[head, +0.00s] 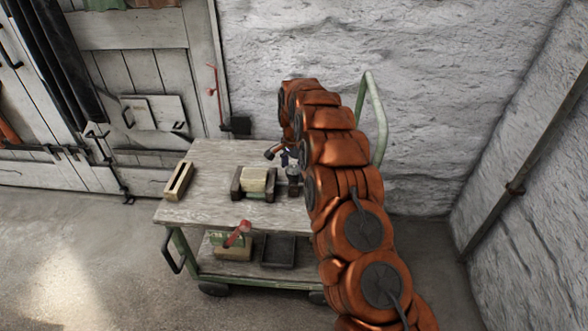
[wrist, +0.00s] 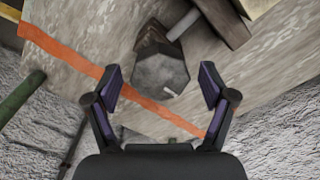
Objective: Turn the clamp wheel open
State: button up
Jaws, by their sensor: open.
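The clamp wheel (wrist: 160,72) is a dark grey, faceted knob on a metal shaft in the wrist view. It lies between and just beyond the fingertips of my gripper (wrist: 162,84). The gripper is open, with one finger on each side, and no contact is visible. In the head view the clamp (head: 242,185) holds a pale block (head: 257,180) between dark jaws on the cart's wooden top. The wheel (head: 294,174) is at the clamp's right end, partly hidden. My gripper (head: 287,158) is small there, beside the wheel and mostly covered by my arm.
The wooden cart top (head: 205,213) also bears a slotted wooden block (head: 179,181) at its left. Its lower shelf holds a red-handled tool (head: 238,234) and a dark tray (head: 278,251). A green handle (head: 375,115) rises near the stone wall. An orange strip (wrist: 70,60) crosses the wrist view.

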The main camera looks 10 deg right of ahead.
jog(key=c, duration=1.2)
jog(key=shift+o, duration=0.2)
